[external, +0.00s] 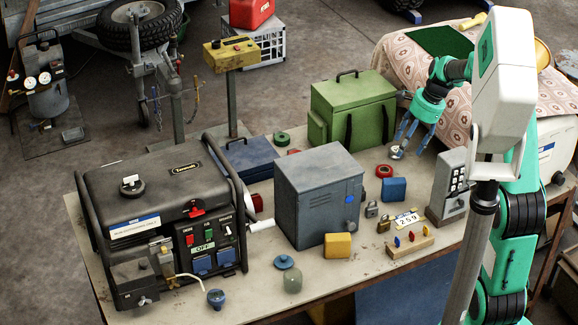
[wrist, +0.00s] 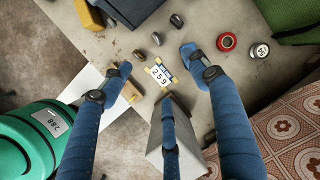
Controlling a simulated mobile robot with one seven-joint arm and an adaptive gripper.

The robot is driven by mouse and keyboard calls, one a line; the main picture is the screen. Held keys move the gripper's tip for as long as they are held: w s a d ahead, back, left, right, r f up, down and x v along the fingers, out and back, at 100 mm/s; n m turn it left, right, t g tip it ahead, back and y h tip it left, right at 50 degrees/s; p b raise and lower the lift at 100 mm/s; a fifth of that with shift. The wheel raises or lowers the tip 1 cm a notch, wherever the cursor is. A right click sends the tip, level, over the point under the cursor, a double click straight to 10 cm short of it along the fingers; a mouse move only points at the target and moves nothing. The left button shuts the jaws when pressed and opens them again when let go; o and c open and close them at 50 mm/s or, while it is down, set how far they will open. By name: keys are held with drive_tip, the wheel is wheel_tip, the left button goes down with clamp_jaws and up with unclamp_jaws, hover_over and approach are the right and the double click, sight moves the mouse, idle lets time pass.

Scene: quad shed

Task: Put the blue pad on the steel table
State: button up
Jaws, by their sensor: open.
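The blue pad (external: 394,189) looks like a small blue block on the bench, in front of the red tape roll. In the wrist view, blue at the right fingertip may be part of it, but I cannot separate the two. The bench top (external: 250,295) is pale, worn grey and the only table I can make out; I take it for the steel table. My gripper (external: 407,136) has three blue fingers, spread and empty, pointing down at the bench's back right, behind and above the pad. It also shows in the wrist view (wrist: 160,75).
A grey cabinet (external: 315,200) and black generator (external: 160,200) stand left of the pad. A green box (external: 352,105) stands behind. Padlocks, a number plate (external: 407,218), a red tape roll (external: 384,171) and a keypad box (external: 449,185) crowd around it. Patterned cloth lies at right.

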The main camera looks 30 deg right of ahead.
drive_tip(key=s+a+r+n+t+h, duration=0.1)
drive_tip(key=s+a+r+n, duration=0.35)
drive_tip(key=s, duration=0.35)
drive_tip(key=s+a+r+n+h, duration=0.1)
drive_tip(key=s+a+r+n, duration=0.4)
drive_tip(key=s, duration=0.4)
drive_tip(key=s+a+r+n+t, duration=0.1)
drive_tip(key=s+a+r+n, duration=0.25)
drive_tip(key=s+r, duration=0.35)
drive_tip(key=s+a+f+n+t+h, duration=0.1)
drive_tip(key=s+n, duration=0.3)
drive_tip(key=s, duration=0.8)
drive_tip(key=shift+s+a+f+n+t, duration=0.3)
drive_tip(key=shift+s+f+n, duration=0.1)
drive_tip(key=shift+f, duration=0.05)
